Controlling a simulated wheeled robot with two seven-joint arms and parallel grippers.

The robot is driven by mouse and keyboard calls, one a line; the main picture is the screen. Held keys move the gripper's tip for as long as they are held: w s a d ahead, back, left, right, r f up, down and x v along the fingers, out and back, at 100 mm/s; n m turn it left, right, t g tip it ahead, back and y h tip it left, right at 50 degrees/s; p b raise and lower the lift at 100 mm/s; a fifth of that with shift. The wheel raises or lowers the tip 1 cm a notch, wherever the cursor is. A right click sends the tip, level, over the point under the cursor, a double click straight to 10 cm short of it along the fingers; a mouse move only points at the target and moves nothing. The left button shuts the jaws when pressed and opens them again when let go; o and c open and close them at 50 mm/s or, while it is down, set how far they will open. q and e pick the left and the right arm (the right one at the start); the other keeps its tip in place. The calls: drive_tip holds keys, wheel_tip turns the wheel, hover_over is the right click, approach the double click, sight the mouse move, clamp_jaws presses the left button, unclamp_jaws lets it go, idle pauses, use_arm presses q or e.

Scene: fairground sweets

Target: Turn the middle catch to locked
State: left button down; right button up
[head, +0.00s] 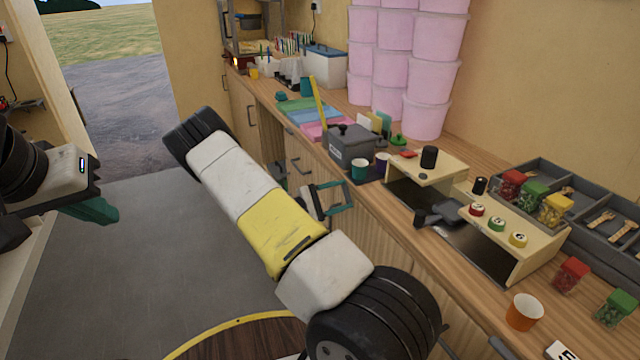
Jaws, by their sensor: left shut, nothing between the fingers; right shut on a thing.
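No catch can be made out; the cupboard fronts under the counter are partly covered by my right arm. My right gripper (340,197), white with teal edges, is partly hidden behind that arm, close against the cupboard fronts. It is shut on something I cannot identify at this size. My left gripper (104,212), with teal fingers, is shut and empty at the left, over the grey floor and well away from the cupboards.
The wooden counter (404,233) runs along the right, with a grey pot (350,150), pink tubs (427,110), a cream stand (540,258) and an orange cup (523,312). The grey floor (130,290) at left is clear.

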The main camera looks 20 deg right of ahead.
drive_tip(key=shift+w+a+f+m, duration=0.1)
drive_tip(key=shift+w+f+m, duration=0.05)
drive_tip(key=shift+m, duration=1.15)
drive_tip(key=shift+w+d+f+m, duration=0.1)
drive_tip(key=shift+w+f+m, duration=0.1)
drive_tip(key=shift+m, duration=1.1)
drive_tip(key=shift+w+a+f+m, duration=0.1)
drive_tip(key=shift+w+m, duration=0.05)
drive_tip(key=shift+m, duration=1.15)
drive_tip(key=o, duration=1.4)
drive_tip(key=shift+c, duration=0.2)
drive_tip(key=shift+a, duration=0.1)
drive_tip(key=a, duration=0.7)
drive_tip(key=shift+s+a, duration=0.25)
drive_tip(key=shift+a, duration=0.05)
drive_tip(key=shift+m, duration=0.3)
